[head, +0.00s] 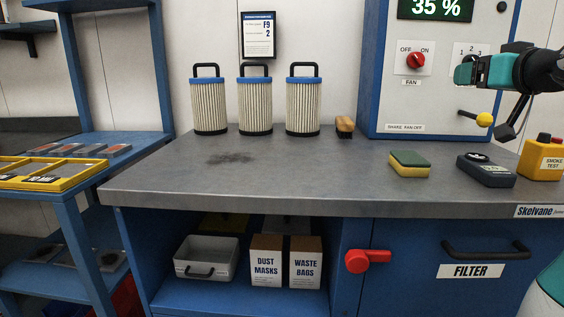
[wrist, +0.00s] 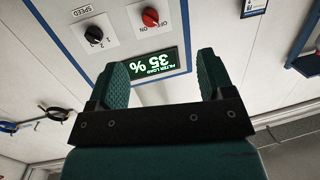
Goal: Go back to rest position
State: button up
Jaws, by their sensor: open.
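My gripper (wrist: 162,82) is open and empty in the wrist view, its two green pads wide apart. Between and beyond them is the blue-framed control panel with a display (wrist: 156,66) reading 35 %, upside down in this view. In the head view my arm reaches in from the right edge, in front of the panel (head: 440,85) and above the bench. The fingertips are hard to make out there. The arm's end is apart from the yellow-tipped shake lever (head: 484,119) below it.
The grey bench (head: 290,175) carries three pleated filters (head: 256,105), a brush (head: 345,125), a sponge (head: 409,165), a dark meter (head: 486,170) and a yellow smoke tester (head: 541,160). Below are a red latch (head: 366,260) and the filter door (head: 440,245). The bench's middle is clear.

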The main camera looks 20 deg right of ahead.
jog(key=w+a+f+n+g+y, duration=0.2)
jog(key=a+f+y, duration=0.1)
jog(key=a, duration=0.6)
jog(key=w+a+f+n+g+y, duration=0.2)
jog(key=a+f, duration=0.3)
jog(key=a, duration=0.4)
jog(key=w+a+f+n+g+y, duration=0.1)
jog(key=a+f+y, duration=0.3)
jog(key=a, duration=0.4)
jog(key=shift+w+a+f+n+g+y, duration=0.3)
jog(key=shift+w+a+f+n+g, duration=0.1)
jog(key=shift+w+f+g, duration=0.15)
jog(key=s+a+f+n+g, duration=0.3)
jog(key=s+a+f+g, duration=0.2)
jog(key=s+a, duration=0.35)
jog(key=s+a+f+n+g, duration=0.3)
jog(key=s+a+f+g, duration=0.25)
jog(key=s+a, duration=0.3)
notch_tip(320, 180, up, 20)
jog(key=d+t+p, duration=0.1)
jog(key=p, duration=1.8)
jog(key=shift+p, duration=0.4)
jog(key=shift+s+f, duration=0.1)
